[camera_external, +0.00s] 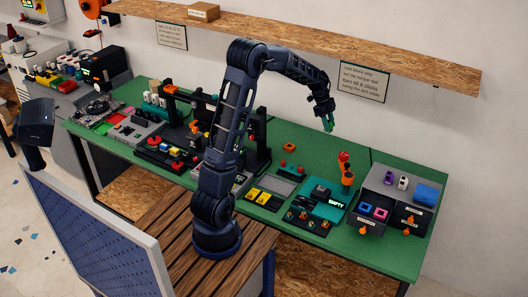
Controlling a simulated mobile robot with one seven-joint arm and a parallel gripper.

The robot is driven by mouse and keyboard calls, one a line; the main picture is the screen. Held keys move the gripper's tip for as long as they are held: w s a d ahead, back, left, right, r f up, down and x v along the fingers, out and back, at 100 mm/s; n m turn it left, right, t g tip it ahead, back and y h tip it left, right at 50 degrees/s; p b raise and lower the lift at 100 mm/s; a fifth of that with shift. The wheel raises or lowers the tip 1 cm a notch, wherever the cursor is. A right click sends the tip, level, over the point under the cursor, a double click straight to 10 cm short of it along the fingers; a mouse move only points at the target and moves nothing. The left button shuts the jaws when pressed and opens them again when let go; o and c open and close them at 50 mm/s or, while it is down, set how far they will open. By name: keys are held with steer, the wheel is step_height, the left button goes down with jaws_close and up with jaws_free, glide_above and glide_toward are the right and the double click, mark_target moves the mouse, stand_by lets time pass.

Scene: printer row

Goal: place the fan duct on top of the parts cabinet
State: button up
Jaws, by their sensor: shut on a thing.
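My gripper (325,114) is raised in the air above the back of the green bench, left of the parts cabinet and well apart from it. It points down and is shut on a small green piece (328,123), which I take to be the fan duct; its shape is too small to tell. The grey parts cabinet (408,180) stands at the right end of the bench. Purple, white and blue things sit on its top at the back. Its drawer fronts have orange knobs, and the left drawer appears open with blue and pink pieces in it.
A wooden shelf (390,62) runs along the wall behind and above my gripper. An orange item with a red top (346,168) stands just left of the cabinet. A teal tray (327,202), a dark printer frame and small parts crowd the bench (290,133).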

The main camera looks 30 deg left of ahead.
steer(key=s+d+r, duration=0.5)
steer(key=d, duration=0.4)
steer(key=s+d+r+n, duration=0.1)
steer(key=s+d+r, duration=0.4)
steer(key=d, duration=0.5)
steer(key=s+d+r, duration=0.5)
steer(key=d, duration=0.4)
steer(key=shift+t, duration=0.3)
step_height(320, 180, down, 19)
steer(key=shift+f, duration=0.15)
steer(key=shift+f, duration=0.15)
steer(key=o, duration=1)
steer(key=shift+c, duration=0.2)
